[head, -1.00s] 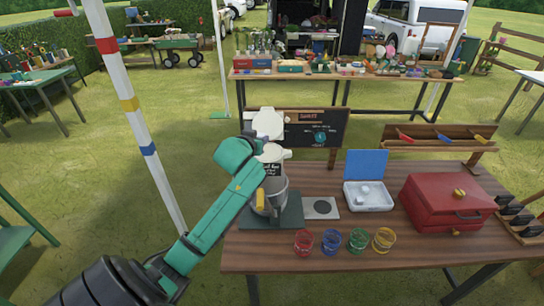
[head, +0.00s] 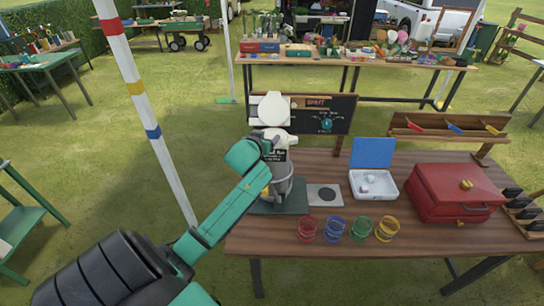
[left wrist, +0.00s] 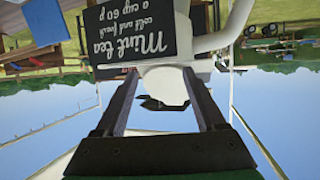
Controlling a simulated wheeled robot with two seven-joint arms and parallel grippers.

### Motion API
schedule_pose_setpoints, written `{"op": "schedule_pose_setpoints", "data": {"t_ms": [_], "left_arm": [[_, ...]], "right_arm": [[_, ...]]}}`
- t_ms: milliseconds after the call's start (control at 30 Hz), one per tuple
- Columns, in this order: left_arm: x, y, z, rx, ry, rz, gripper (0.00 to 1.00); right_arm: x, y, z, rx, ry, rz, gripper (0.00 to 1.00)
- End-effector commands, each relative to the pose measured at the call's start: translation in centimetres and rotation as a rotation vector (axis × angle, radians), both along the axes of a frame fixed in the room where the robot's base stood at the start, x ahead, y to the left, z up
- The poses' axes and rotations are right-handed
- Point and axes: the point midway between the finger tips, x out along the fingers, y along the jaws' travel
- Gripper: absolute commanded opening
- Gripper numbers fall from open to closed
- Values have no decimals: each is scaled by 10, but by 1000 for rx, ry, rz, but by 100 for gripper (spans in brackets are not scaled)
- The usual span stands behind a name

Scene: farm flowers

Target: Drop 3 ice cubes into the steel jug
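The grey steel jug (head: 283,188) stands on a dark green mat (head: 268,207) at the left of the wooden table, partly hidden by my left forearm. A white box (head: 388,190) with a raised blue lid stands right of it; small pale lumps in it look like ice cubes (head: 371,180). My left gripper (head: 270,144) is above and just behind the jug, near a dark sign and a white rounded thing, partly hidden by its wrist. In the left wrist view, the fingers (left wrist: 160,88) are apart with nothing held. My right gripper is out of view.
Red, blue, green and yellow glasses (head: 333,229) line the table's front. A red chest (head: 455,195) stands at the right. A "Mint tea" sign (left wrist: 132,30) is close to my left fingers. A striped pole (head: 142,110) rises left of the arm.

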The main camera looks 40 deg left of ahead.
Motion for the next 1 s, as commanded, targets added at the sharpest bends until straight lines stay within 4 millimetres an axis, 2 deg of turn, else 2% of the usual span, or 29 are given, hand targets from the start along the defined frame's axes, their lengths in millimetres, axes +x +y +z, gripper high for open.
{"op": "schedule_pose_setpoints", "data": {"t_ms": [233, 367, 467, 867, 900, 1000], "left_arm": [[0, 0, 0, 0, 0, 0, 71], [-5, -2, 1, -1, 0, 0, 71], [-16, -7, 5, -1, -1, -1, 71], [-105, -43, 43, 0, -2, -1, 71], [-112, -46, 52, -3, 2, 0, 71], [-123, -50, 57, -2, 0, -1, 71]], "right_arm": [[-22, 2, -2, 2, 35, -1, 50], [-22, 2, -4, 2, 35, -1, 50], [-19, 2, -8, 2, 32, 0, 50], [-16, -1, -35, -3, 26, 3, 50], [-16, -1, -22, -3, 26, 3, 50], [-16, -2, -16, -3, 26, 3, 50]]}}
